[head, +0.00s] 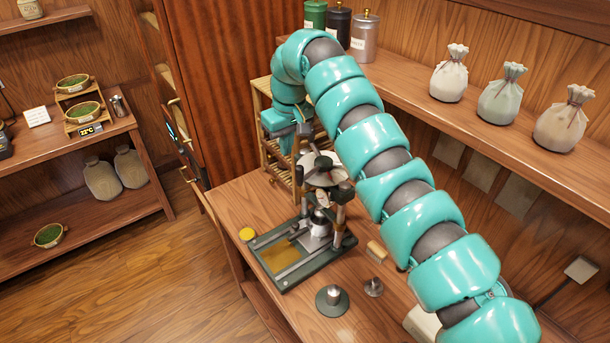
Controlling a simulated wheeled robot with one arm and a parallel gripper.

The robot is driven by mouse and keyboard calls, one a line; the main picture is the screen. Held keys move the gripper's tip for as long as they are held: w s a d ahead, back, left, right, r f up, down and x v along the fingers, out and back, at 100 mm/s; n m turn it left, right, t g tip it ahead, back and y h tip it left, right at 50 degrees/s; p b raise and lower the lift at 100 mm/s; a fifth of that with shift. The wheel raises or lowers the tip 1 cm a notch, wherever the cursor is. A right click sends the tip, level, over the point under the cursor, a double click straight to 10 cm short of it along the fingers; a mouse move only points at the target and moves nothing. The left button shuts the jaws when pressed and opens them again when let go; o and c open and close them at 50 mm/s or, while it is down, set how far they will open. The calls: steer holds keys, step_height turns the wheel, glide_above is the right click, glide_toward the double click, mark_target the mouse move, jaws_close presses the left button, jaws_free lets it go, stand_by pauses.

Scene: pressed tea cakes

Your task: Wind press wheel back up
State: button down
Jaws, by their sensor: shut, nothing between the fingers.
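The press (303,265) stands on the wooden table, with a dark green base and upright posts. Its pale wheel (325,178) sits at the top of the posts, partly hidden by dark parts around it. A metal cylinder (319,224) stands under the wheel, on the press bed. My teal arm arches over from the lower right and bends down behind the press. My gripper (314,146) is at the arm's end, just above the wheel, small and partly hidden. It is shut with nothing held; I cannot tell whether it touches the wheel.
A yellow disc (247,234) lies left of the press. A dark round-based weight (332,300), a small metal piece (374,287) and a wooden block (377,252) are in front and right. Tied bags (449,74) and canisters (364,37) line the shelf behind.

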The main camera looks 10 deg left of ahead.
steer(key=shift+f, duration=0.15)
stand_by(0.3)
step_height(320, 180, down, 4)
steer(key=b, duration=0.3)
steer(key=shift+f+b, duration=0.2)
steer(key=shift+b, duration=0.2)
steer(key=shift+s+d+b, duration=0.3)
steer(key=shift+d+b, duration=0.2)
steer(key=shift+b, duration=0.3)
steer(key=shift+s+d+b, duration=0.3)
steer(key=shift+d+b, duration=0.2)
steer(key=shift+b, duration=0.25)
steer(key=shift+s+d+f+b, duration=0.1)
steer(key=shift+d+b, duration=0.35)
steer(key=shift+b, duration=0.15)
steer(key=shift+s+d+b, duration=0.75)
steer(key=shift+s+d, duration=0.05)
steer(key=shift+d, duration=0.2)
steer(key=shift+d, duration=0.1)
